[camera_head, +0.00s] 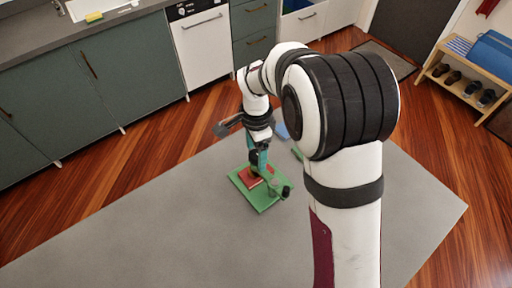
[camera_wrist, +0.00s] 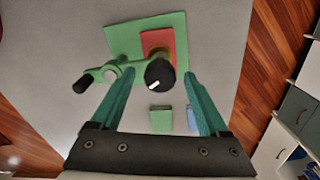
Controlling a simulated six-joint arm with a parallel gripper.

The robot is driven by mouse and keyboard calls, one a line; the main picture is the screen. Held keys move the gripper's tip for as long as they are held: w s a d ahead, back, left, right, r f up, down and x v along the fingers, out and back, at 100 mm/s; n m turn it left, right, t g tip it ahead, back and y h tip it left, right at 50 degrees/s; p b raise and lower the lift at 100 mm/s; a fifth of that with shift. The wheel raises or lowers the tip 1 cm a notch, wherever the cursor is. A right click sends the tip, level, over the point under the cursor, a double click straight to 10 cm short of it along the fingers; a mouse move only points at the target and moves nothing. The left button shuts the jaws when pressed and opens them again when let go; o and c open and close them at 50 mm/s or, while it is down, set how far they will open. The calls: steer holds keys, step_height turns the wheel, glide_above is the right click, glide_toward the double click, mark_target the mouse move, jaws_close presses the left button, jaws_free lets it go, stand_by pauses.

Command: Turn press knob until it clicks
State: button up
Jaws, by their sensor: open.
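A round black knob with a white mark (camera_wrist: 160,76) stands on a red block (camera_wrist: 155,40) on a green board (camera_wrist: 172,20). The board (camera_head: 243,183) lies on the grey surface in the head view, where my arm partly hides the knob. My gripper (camera_wrist: 160,73) has its two teal fingers apart. In the wrist view the knob appears between the fingertips, with gaps on both sides; I cannot tell the depth. In the head view my gripper (camera_head: 259,164) is low over the red block (camera_head: 250,178).
A green pivot arm with a black end grip (camera_wrist: 83,83) is left of the knob on the board. A green block (camera_wrist: 161,119) and a blue piece (camera_wrist: 192,119) lie nearby on the grey surface (camera_head: 130,235). Cabinets (camera_head: 110,75) stand behind. Much of the surface is clear.

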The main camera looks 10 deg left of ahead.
mark_target(256, 154)
step_height(256, 154, up, 16)
steer(key=shift+f, duration=0.1)
step_height(256, 154, down, 15)
steer(key=n, duration=3)
steer(key=shift+f, duration=0.2)
